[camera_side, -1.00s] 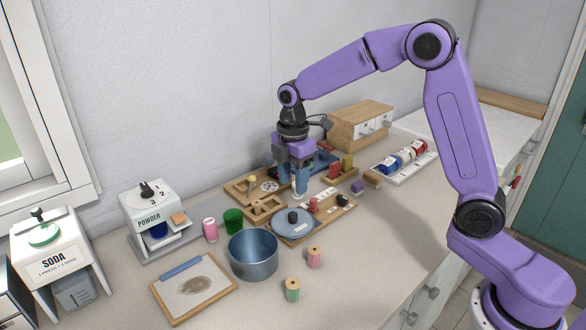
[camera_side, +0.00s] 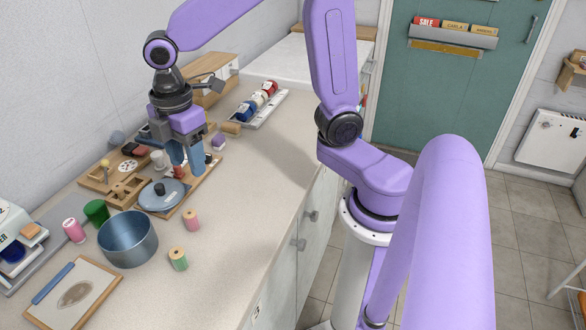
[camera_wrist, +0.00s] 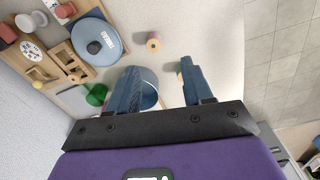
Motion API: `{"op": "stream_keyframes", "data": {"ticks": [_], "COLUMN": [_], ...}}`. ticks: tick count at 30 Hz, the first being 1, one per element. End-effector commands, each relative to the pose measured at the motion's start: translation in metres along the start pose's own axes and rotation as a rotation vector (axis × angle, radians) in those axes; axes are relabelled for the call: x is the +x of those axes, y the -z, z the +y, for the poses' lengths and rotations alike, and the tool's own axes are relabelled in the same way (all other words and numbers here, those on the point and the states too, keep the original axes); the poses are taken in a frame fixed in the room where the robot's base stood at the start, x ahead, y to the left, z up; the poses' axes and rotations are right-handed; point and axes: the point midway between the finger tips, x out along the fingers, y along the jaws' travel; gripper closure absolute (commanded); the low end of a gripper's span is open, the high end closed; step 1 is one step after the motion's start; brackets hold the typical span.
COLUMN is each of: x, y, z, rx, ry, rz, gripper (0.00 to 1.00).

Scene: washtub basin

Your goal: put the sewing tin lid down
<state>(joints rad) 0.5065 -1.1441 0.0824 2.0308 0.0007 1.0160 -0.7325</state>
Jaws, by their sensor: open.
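The sewing tin lid, a blue-grey disc with a dark knob (camera_side: 162,195), lies flat at the near end of a wooden board (camera_side: 202,186). It also shows at the upper left of the wrist view (camera_wrist: 97,41), with pale lettering near its rim. The round blue-grey tin (camera_side: 128,250) stands open on the counter just left of the lid; in the wrist view my fingers partly hide it. My gripper (camera_side: 186,168) points down with its fingers apart and empty, to the right of the lid in the side view. The fingers (camera_wrist: 158,76) do not touch the lid in the wrist view.
A pink spool (camera_side: 192,220) and a green spool (camera_side: 178,259) stand in front of the tin and lid. A green cup (camera_side: 96,212) and pink spool (camera_side: 74,230) stand behind the tin. A framed board (camera_side: 76,295) lies left. The front-right counter is clear.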

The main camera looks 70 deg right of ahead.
Motion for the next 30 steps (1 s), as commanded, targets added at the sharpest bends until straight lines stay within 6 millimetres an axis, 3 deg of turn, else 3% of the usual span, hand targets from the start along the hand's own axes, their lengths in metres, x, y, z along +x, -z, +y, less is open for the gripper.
{"op": "stream_keyframes", "data": {"ticks": [1, 9, 15, 21, 30], "x": [-0.001, 0.005, 0.014, 0.019, 0.020], "y": [-0.005, -0.044, -0.077, -0.094, -0.096], "z": [-0.018, -0.105, -0.153, -0.174, -0.177], "rx": [0.015, 0.142, 0.223, 0.267, 0.273], "ry": [-0.001, -0.001, 0.001, 0.004, 0.004], "rz": [0.003, 0.013, 0.018, 0.020, 0.020], "gripper": [0.50, 0.50, 0.50, 0.50, 0.50]}}
